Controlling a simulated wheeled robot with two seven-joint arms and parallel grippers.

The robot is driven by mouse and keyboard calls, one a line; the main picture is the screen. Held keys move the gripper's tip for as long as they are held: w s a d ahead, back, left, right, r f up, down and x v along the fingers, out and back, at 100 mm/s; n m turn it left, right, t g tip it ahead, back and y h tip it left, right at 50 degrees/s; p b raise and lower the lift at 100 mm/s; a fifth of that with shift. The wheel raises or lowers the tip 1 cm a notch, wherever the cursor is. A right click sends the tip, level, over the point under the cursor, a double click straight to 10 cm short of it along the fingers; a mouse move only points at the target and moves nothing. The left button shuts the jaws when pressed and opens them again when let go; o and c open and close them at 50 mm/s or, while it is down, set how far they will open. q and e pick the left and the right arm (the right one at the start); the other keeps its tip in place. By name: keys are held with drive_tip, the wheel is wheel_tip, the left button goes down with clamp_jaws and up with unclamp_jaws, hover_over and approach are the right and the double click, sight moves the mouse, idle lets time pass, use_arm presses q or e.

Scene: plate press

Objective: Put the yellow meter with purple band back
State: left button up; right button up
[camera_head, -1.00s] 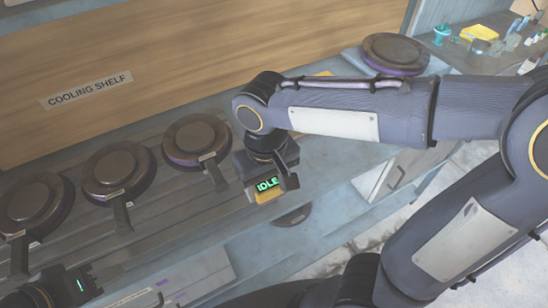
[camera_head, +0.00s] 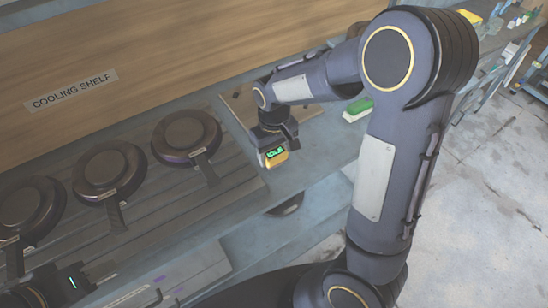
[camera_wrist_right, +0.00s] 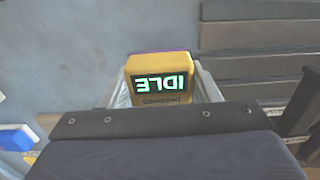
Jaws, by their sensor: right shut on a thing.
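The yellow meter (camera_head: 277,158) has a green lit display reading IDLE. In the right wrist view the meter (camera_wrist_right: 160,92) shows a thin purple edge at its far side; the rest of the band is hidden. My right gripper (camera_head: 274,147) is shut on the meter, with a finger on each side of it in the wrist view. It holds the meter over the grey-blue counter, right of the pan row; the gap below cannot be judged. My left gripper (camera_head: 70,284) is at the lower left, partly cut off, and its jaws cannot be made out.
Several dark round pans (camera_head: 186,138) with handles stand on the slatted rack below the COOLING SHELF sign (camera_head: 72,91). A green and white block (camera_head: 357,109) lies right of the meter, near my right arm. A wooden board (camera_head: 239,107) lies behind. Counter right of the rack is partly bare.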

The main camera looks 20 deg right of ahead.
sight(274, 160)
drive_tip(key=shift+f, duration=1.45)
drive_tip(key=shift+f, duration=0.2)
drive_tip(key=o, duration=0.9)
drive_tip(key=shift+c, duration=0.2)
